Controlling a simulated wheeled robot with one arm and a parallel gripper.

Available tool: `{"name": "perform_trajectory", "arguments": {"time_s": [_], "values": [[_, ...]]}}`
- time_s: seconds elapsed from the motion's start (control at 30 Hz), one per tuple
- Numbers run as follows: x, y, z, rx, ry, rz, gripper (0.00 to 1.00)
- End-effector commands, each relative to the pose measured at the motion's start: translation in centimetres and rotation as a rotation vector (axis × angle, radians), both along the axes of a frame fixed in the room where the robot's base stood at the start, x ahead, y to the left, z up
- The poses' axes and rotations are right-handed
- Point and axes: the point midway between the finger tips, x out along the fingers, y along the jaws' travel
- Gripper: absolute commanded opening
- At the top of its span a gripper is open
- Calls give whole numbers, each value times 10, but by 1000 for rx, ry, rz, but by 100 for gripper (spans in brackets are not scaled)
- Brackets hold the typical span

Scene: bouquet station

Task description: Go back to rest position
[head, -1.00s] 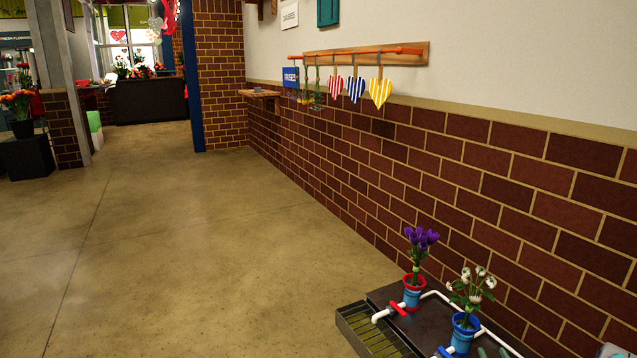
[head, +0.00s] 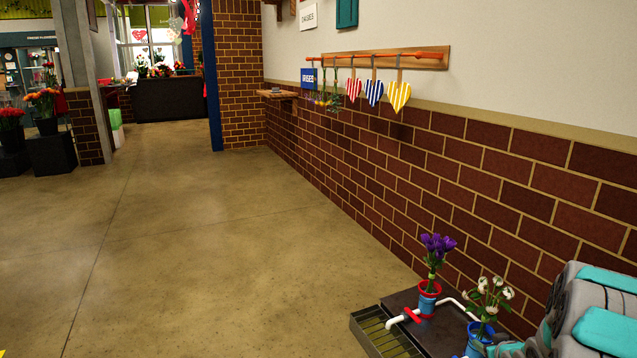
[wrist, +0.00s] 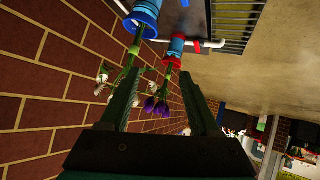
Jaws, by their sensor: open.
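My gripper (wrist: 160,78) is open, its two dark fingers spread apart in the wrist view with nothing gripped between them. In the head view my grey and teal arm fills the lower right corner, and its fingertips cannot be made out there. Purple flowers (head: 437,246) stand in a blue pot with a red rim (head: 428,298). White flowers (head: 489,295) stand in a blue pot (head: 480,340) close to my arm. In the wrist view the purple flowers (wrist: 157,106) and both pots show beyond the fingers, apart from them.
The pots are at a dark stand (head: 405,300) with white pipes (head: 393,323) and a metal grate (head: 375,330), beside the brick wall (head: 480,180). Heart tags (head: 399,95) hang from a wall rail. The floor (head: 200,240) to the left is clear.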

Motion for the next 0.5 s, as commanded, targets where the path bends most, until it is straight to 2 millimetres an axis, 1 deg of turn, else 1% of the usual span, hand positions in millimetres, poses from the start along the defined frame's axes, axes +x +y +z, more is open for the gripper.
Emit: {"name": "perform_trajectory", "arguments": {"time_s": [0.03,0.17,0.27,0.37,0.47,0.5], "values": [[-2,10,17,-10,36,-3,63],[-18,33,42,-17,147,-28,63],[-36,52,61,-16,232,-50,63],[-58,75,80,-8,314,-70,63],[-83,99,98,4,393,-88,63],[-95,109,105,12,427,-96,63]]}}
